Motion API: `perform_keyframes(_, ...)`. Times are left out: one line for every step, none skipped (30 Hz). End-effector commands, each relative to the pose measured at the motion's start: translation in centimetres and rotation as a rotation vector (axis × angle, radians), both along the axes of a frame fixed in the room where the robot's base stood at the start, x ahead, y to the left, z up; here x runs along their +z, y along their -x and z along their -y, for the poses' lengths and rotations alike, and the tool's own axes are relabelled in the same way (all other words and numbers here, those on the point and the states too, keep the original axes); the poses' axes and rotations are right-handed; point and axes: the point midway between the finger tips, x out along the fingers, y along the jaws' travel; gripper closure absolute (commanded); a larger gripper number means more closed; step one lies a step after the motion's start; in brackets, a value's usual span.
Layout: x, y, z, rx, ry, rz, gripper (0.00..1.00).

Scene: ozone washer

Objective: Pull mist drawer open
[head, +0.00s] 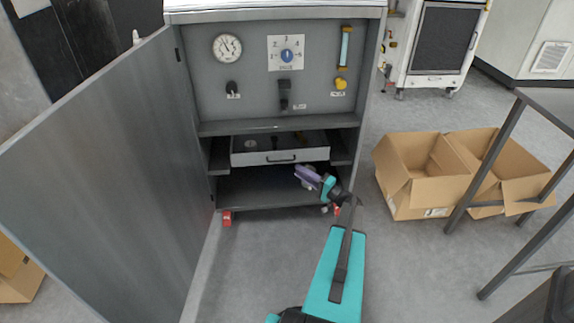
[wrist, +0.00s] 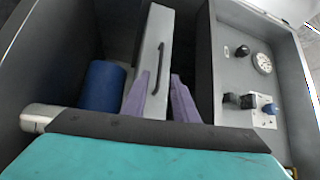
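The mist drawer (head: 250,159) is a light grey tray with a dark bar handle (head: 281,160), low in the grey cabinet. Its top is uncovered, and small dark parts show inside. In the wrist view the drawer front (wrist: 145,55) and its handle (wrist: 160,66) appear turned on end. My gripper (head: 301,171) has purple fingers and is just below and right of the handle in the head view. In the wrist view the fingers (wrist: 158,82) are apart, with the handle showing between and beyond them. I cannot tell whether they touch it. Nothing is held.
The cabinet door (head: 100,170) stands wide open on the left. Above the drawer is a panel with a gauge (head: 227,47), a blue knob (head: 287,55) and valves. A blue cylinder (wrist: 103,88) shows in the wrist view. Open cardboard boxes (head: 425,180) and a table (head: 510,135) stand right.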

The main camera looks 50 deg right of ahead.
Motion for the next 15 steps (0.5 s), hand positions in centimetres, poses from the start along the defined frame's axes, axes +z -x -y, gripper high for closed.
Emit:
perform_keyframes(0.0,-0.8,0.0,0.001,0.000,0.000,0.74)
perform_keyframes(0.0,-1.2,-0.1,0.001,0.000,0.000,0.74)
perform_keyframes(0.1,-1.8,-0.1,0.001,0.000,0.001,0.74)
perform_keyframes(0.2,-2.3,-0.2,0.001,0.001,0.001,0.74)
perform_keyframes(0.3,-2.7,-0.2,0.001,0.001,0.001,0.74)
perform_keyframes(0.4,-3.2,-0.2,0.001,0.001,0.001,0.74)
perform_keyframes(0.4,-3.7,-0.3,0.001,0.001,0.000,0.74)
perform_keyframes(0.5,-4.1,-0.4,0.002,0.001,0.001,0.74)
perform_keyframes(0.5,-4.7,-0.4,0.002,0.001,0.001,0.74)
perform_keyframes(0.6,-5.0,-0.5,0.001,0.001,0.001,0.74)
perform_keyframes(0.6,-5.4,-0.5,0.001,0.000,0.000,0.74)
perform_keyframes(0.7,-5.9,-0.5,0.001,0.000,0.000,0.74)
perform_keyframes(0.7,-6.3,-0.6,0.001,0.000,0.000,0.74)
perform_keyframes(0.8,-6.6,-0.6,0.001,0.000,0.001,0.74)
perform_keyframes(0.8,-6.9,-0.6,0.000,0.000,0.001,0.74)
